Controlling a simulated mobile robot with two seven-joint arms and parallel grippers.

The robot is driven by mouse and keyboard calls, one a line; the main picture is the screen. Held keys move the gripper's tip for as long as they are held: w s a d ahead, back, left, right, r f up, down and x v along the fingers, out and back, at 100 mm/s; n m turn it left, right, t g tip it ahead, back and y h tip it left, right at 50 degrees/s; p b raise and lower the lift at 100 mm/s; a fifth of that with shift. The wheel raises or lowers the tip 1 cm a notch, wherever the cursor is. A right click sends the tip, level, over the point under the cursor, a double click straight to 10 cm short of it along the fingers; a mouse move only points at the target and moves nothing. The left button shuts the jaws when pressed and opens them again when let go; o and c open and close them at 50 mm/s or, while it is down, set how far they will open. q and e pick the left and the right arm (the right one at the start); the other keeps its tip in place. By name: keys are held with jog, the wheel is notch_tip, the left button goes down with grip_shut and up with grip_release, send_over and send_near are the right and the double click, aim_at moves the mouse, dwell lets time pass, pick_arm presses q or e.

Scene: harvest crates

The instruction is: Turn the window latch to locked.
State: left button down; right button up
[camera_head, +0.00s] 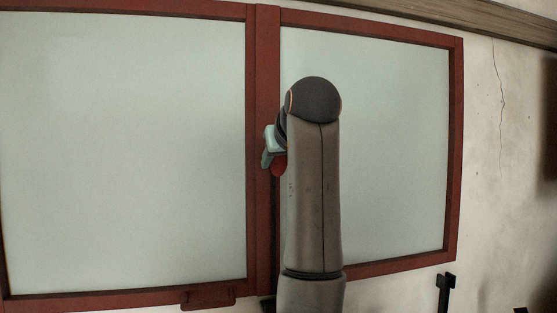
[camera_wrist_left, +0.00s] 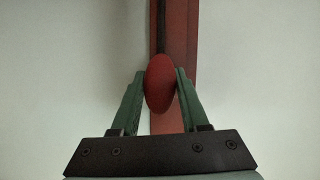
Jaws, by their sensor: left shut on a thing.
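The window latch shows as a red oval knob (camera_wrist_left: 160,84) on a thin dark rod (camera_wrist_left: 160,28) in the left wrist view. The rod runs upward in that picture along the red window post. My left gripper (camera_wrist_left: 161,82) has its two green fingers closed on the knob's sides. In the head view the knob (camera_head: 279,166) shows at the red centre post (camera_head: 264,60), just left of my forearm. My left gripper (camera_head: 269,158) is there too, partly hidden by my arm. The rest of the latch is hidden in the head view. My right gripper is out of view.
The window has two pale panes (camera_head: 125,150) in a red frame (camera_head: 454,150). A small red plate (camera_head: 208,297) sits on the lower frame. A black bracket-like piece (camera_head: 445,292) stands at the lower right. Cracked plaster wall (camera_head: 485,200) lies to the right, under a wooden beam (camera_head: 460,15).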

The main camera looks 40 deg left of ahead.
pick_arm(q)
jog(key=m+g+y, duration=0.1)
jog(key=m, duration=0.2)
jog(key=m+g+y, duration=0.1)
jog(key=m+y, duration=0.1)
jog(key=m, duration=0.1)
jog(key=shift+g, duration=0.4)
jog(key=m+g+y, duration=0.1)
jog(key=m+y, duration=0.1)
jog(key=m, duration=0.1)
jog(key=shift+m+y+b, duration=0.4)
jog(key=shift+m+y, duration=0.4)
jog(key=shift+m, duration=1)
jog(key=shift+c, duration=2.1)
grip_release()
